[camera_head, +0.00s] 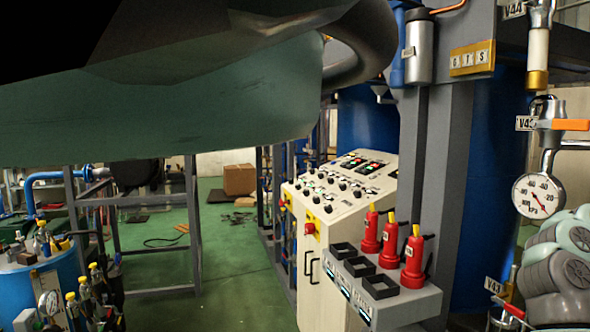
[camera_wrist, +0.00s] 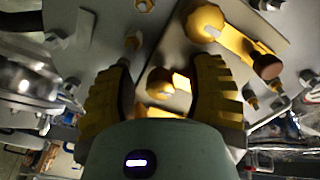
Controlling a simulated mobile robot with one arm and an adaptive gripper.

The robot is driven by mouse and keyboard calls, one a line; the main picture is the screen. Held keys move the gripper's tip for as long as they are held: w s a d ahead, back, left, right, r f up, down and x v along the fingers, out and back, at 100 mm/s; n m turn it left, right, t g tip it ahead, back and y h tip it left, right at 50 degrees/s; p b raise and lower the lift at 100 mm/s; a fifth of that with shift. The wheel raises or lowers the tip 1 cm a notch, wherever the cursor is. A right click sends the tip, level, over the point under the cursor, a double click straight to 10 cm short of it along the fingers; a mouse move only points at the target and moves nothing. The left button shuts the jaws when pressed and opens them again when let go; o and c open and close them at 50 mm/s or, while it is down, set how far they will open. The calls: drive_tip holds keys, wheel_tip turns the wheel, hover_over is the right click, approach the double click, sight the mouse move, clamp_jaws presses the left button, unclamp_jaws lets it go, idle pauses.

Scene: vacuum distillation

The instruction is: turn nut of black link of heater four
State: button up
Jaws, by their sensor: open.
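In the wrist view, my gripper (camera_wrist: 166,64) is open, with one ribbed yellow finger on each side of a small brass nut (camera_wrist: 159,80). The nut sits on a grey metal plate, with a bright yellow piece beside it. Contact between the fingers and the nut cannot be made out. A dark rod-like part shows by the left fingertip; I cannot tell whether it is the black link. No label for heater four is readable. The lower part of the plate is hidden by the gripper body. The head view does not clearly show the gripper or this nut.
In the wrist view, a large yellow knob (camera_wrist: 205,22) and a brown-ended yellow lever (camera_wrist: 266,66) lie close on the right. In the head view stand a white control panel (camera_head: 335,215), red bottles (camera_head: 412,258) on a grey shelf, and a pressure gauge (camera_head: 538,195). Green floor is open at centre-left.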

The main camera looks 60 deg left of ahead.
drive_tip(key=shift+d, duration=0.1)
drive_tip(key=shift+o, duration=0.4)
clamp_jaws()
